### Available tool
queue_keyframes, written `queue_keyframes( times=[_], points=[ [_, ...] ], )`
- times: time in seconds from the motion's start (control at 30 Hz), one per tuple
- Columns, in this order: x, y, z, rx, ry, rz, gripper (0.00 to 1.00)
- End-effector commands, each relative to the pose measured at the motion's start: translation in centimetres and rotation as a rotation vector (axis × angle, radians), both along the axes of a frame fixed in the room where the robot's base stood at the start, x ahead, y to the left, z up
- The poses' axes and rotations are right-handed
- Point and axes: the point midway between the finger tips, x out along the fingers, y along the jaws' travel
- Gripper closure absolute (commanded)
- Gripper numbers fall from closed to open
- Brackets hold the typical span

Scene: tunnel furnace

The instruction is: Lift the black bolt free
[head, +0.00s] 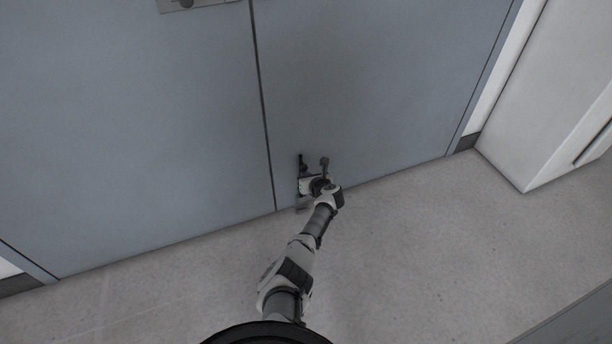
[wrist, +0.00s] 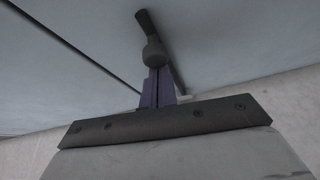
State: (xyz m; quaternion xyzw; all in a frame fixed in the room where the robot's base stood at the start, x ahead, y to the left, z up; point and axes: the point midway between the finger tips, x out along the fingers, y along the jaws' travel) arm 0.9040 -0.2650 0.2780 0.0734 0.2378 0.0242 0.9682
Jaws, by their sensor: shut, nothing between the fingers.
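The black bolt (head: 301,160) is on the lower part of the right-hand door, close to the seam and just above the floor. In the wrist view the bolt (wrist: 144,20) is a dark slanting rod, with a rounded dark knob (wrist: 153,54) in front of it. My gripper (head: 305,186) is low at the door beside the bolt. In the wrist view its purple fingers (wrist: 157,78) are shut and empty, their tips right at the knob. I cannot tell whether they touch it. The lower end of the rod is partly hidden behind the fingers.
Two grey-blue door leaves, the left one (head: 130,120) and the right one (head: 370,90), meet at a narrow dark seam. A white cabinet (head: 545,100) stands at the right. The pale floor (head: 420,250) is clear around my arm.

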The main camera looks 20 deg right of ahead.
Motion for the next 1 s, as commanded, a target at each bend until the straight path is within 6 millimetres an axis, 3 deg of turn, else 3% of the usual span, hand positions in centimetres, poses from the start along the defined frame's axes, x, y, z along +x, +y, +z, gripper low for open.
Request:
queue_keyframes(
  times=[0.4, 0.53, 0.67, 0.73, 1.0],
  points=[
    [0.2, -0.1, 0.1, -0.001, -0.008, -0.002, 1.00],
    [-0.3, 0.2, -1.6, -0.001, -0.004, 0.000, 1.00],
    [-1.2, 0.6, -4.7, 0.001, 0.000, 0.002, 1.00],
    [-1.9, 0.4, -2.7, 0.000, -0.001, 0.001, 1.00],
    [-5.0, 0.2, -1.3, 0.000, 0.001, 0.001, 1.00]
  ],
)
